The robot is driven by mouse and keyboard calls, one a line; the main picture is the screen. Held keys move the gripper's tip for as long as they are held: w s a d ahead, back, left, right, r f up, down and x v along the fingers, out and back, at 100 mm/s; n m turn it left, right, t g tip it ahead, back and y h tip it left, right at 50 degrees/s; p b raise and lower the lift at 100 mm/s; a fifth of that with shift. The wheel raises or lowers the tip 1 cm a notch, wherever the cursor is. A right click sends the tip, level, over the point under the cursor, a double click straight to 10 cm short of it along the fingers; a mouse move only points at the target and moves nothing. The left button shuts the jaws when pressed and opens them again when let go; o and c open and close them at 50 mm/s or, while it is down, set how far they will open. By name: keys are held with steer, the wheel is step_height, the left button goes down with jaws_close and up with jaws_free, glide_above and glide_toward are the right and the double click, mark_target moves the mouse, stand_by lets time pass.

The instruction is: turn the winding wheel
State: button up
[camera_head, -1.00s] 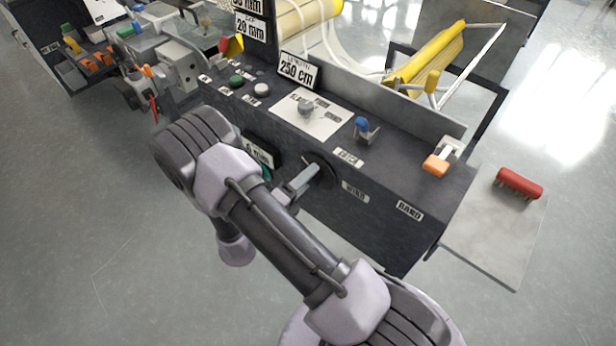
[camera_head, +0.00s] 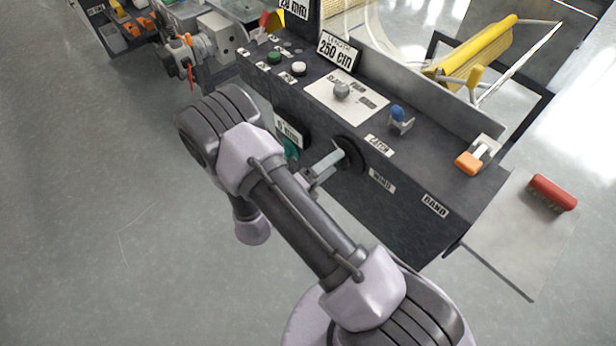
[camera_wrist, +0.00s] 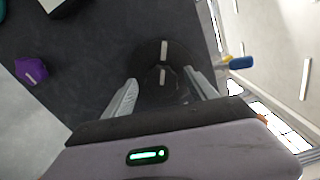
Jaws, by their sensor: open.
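The winding wheel (camera_head: 352,154) is a dark disc on the front face of the dark machine, beside the label WIND (camera_head: 382,181). In the wrist view the dark wheel (camera_wrist: 150,50) lies just beyond the fingers and carries pale marks. My gripper (camera_wrist: 163,92) is open, with one finger on each side of the wheel's near part. I cannot tell whether the fingers touch it. In the head view my gripper (camera_head: 326,166) is at the wheel's left, partly hidden by my arm.
On the machine top are a grey knob (camera_head: 342,90), a blue-capped latch (camera_head: 401,117) and an orange-handled clamp (camera_head: 473,160). A red brush (camera_head: 553,192) lies on a side plate (camera_head: 520,240). A teal part (camera_head: 291,149) shows left of the wheel. The floor at left is clear.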

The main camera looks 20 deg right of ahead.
steer(key=p+v, duration=0.3)
steer(key=v, duration=1.2)
steer(key=shift+a+p, duration=0.2)
steer(key=shift+p, duration=0.15)
steer(key=shift+r, duration=0.1)
